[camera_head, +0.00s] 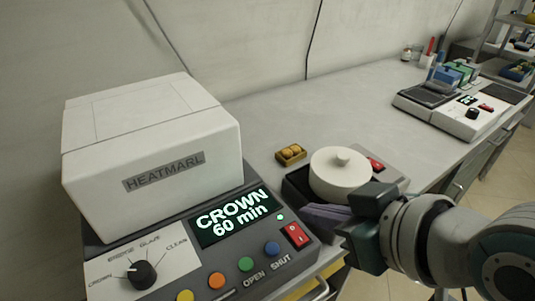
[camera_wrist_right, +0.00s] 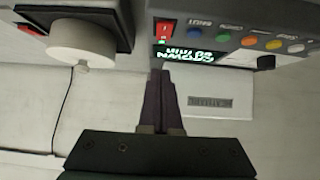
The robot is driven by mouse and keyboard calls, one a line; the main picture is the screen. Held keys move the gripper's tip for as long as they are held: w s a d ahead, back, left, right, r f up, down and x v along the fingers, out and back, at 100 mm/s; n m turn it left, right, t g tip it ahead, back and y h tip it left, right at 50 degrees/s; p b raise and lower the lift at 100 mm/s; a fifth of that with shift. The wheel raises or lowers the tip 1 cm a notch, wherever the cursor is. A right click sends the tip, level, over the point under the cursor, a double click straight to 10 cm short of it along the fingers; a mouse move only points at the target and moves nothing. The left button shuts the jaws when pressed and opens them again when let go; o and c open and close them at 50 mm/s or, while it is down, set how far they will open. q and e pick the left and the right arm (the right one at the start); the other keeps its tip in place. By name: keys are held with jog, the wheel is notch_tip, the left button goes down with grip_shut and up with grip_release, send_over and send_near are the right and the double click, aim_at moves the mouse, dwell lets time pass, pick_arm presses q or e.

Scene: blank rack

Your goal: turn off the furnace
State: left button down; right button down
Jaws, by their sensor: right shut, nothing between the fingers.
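The furnace (camera_head: 150,140) is a white box labelled HEATMARL on a dark control base, at the left of the head view. Its display (camera_head: 236,216) is lit and reads CROWN 60 min. A red rocker switch (camera_head: 295,236) sits at the right end of the panel, and also shows in the right wrist view (camera_wrist_right: 165,32). My right gripper (camera_head: 308,215) has its purple fingers shut and empty, just right of the panel near the switch. In the wrist view the fingertips (camera_wrist_right: 161,73) appear below the switch; contact is not visible. My left gripper is not in view.
The panel also has a black dial (camera_head: 142,274) and several coloured buttons. A dark device with a round white lid (camera_head: 340,178) and its own red switch (camera_head: 375,164) stands close behind my right gripper. A small brown tray (camera_head: 291,154) lies behind.

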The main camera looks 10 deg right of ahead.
aim_at(296, 230)
jog(key=f, duration=0.1)
jog(key=w+f, duration=0.1)
jog(key=w+f+b, duration=0.1)
jog(key=f, duration=0.1)
jog(key=shift+a, duration=0.35)
jog(key=shift+f, duration=0.65)
jog(key=shift+w+f, duration=0.15)
jog(key=shift+a, duration=0.1)
jog(key=shift+w+a+r, duration=0.2)
jog(key=shift+w+r, duration=0.05)
jog(key=shift+w, duration=0.45)
